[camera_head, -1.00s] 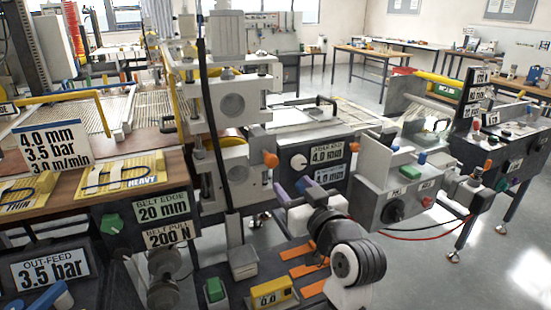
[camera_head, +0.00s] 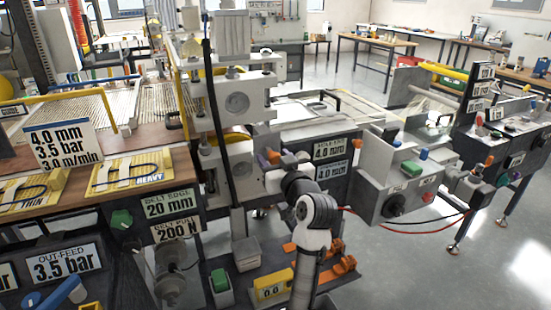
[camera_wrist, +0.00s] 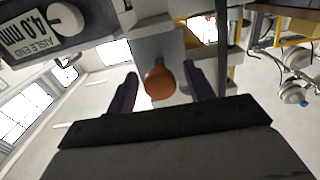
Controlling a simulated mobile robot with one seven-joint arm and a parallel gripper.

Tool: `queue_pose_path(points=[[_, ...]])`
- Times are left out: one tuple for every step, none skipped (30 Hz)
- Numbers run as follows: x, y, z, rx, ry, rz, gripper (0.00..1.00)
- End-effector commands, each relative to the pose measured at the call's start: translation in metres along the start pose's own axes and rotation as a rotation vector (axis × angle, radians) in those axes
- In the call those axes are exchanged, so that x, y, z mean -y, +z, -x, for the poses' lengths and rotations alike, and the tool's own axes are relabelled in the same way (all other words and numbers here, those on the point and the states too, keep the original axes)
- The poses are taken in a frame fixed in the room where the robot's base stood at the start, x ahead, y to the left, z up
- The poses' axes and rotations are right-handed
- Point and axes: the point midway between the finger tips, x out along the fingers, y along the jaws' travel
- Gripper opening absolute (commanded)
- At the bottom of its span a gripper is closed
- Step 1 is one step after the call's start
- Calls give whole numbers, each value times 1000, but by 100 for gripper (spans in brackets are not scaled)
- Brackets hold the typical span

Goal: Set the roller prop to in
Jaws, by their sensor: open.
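An orange knob (camera_wrist: 160,82) sticks out from a grey block on the roller stand (camera_head: 236,102). It also shows in the head view (camera_head: 273,156), partly behind my gripper. No readable label marks it as the roller prop. My gripper (camera_head: 281,160) is at the knob, in front of the roller stand. In the wrist view, the two dark purple fingers (camera_wrist: 160,72) are spread, one on each side of the knob. Gaps show between knob and fingers, so the gripper holds nothing. How deep the knob sits between them is hard to tell.
A panel with a white dial (camera_wrist: 66,18) and number labels sits right beside the gripper; its labels show in the head view (camera_head: 329,150). A grey control box (camera_head: 400,185) stands to the right.

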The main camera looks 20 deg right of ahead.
Motion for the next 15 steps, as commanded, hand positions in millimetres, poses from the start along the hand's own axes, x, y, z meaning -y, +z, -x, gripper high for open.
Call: queue_pose_path(points=[[0, 0, 0, 0, 0, 0, 53], [0, 0, 0, 0, 0, 0, 53], [0, 0, 0, 0, 0, 0, 49], [0, 0, 0, 0, 0, 0, 45], [0, 0, 0, 0, 0, 0, 41], [0, 0, 0, 0, 0, 0, 36], [0, 0, 0, 0, 0, 0, 32], [0, 0, 0, 0, 0, 0, 28], [0, 0, 0, 0, 0, 0, 22], [0, 0, 0, 0, 0, 0, 19], [0, 0, 0, 0, 0, 0, 15], [0, 0, 0, 0, 0, 0, 9], [0, 0, 0, 0, 0, 0, 5], [0, 0, 0, 0, 0, 0, 2], [0, 0, 0, 0, 0, 0, 0]])
